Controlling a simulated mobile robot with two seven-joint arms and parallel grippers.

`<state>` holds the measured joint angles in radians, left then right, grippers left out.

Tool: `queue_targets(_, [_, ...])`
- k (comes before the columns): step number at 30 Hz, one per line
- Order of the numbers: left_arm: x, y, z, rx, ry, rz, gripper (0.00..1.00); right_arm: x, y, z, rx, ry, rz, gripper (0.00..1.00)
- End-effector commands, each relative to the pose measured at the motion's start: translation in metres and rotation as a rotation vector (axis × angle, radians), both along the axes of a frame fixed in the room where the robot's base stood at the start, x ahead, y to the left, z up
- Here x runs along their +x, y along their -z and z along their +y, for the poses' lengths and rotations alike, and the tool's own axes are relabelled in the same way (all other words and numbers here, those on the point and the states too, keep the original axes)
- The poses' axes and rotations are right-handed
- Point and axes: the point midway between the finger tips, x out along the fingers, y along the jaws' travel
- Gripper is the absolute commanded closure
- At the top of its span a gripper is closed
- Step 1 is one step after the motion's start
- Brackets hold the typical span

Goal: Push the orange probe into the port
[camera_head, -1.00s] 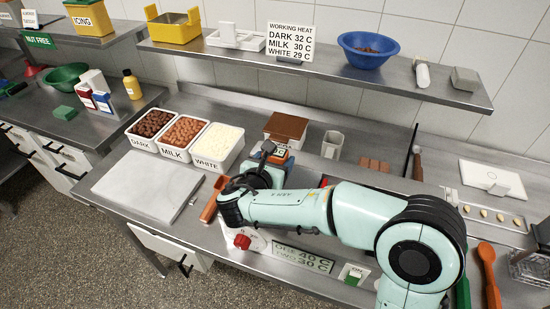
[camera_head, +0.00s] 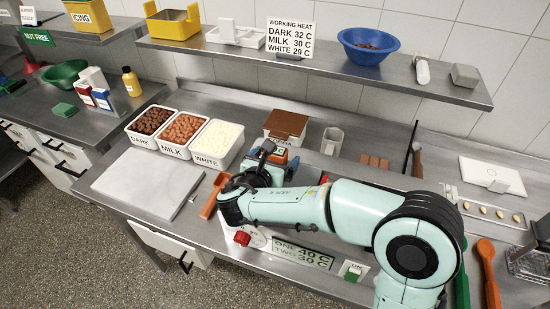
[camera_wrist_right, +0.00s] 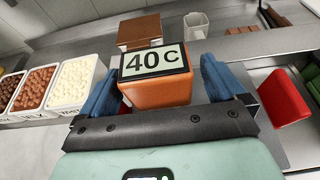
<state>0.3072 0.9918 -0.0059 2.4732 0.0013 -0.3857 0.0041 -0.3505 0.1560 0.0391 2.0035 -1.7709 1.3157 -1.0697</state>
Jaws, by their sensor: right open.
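An orange block (camera_wrist_right: 157,92) with a "40 C" display stands in front of my right gripper in the right wrist view. I cannot tell whether it is the probe or the unit bearing it. In the head view the orange block (camera_head: 277,154) is partly hidden behind my right gripper (camera_head: 262,166). In the right wrist view the right gripper (camera_wrist_right: 160,82) is open, one blue finger to each side of the block. I see no clear contact. I cannot make out the port. My left gripper is not in view.
Dark, milk and white chocolate tubs (camera_head: 183,133) stand left of the gripper, behind a pale slab (camera_head: 148,183). A brown-topped box (camera_head: 286,124) stands behind the orange block. A red knob (camera_head: 242,238) and an "ONE 40 C, TWO 30 C" sign (camera_head: 303,252) are in front.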

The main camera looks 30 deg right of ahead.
Motion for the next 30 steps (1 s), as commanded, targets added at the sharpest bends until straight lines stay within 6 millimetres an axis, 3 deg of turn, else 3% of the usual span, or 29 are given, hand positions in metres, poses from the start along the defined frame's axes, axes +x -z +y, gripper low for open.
queue_targets(5, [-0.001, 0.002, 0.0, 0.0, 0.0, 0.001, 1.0, -0.012, -0.008, 0.017, 0.002, -0.007, -0.003, 0.02])
queue_targets(18, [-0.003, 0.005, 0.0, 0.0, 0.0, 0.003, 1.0, -0.069, -0.039, 0.082, 0.001, -0.005, -0.001, 0.02])
queue_targets(30, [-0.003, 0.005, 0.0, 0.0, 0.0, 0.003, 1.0, -0.081, -0.045, 0.095, 0.0, -0.001, 0.0, 0.02])
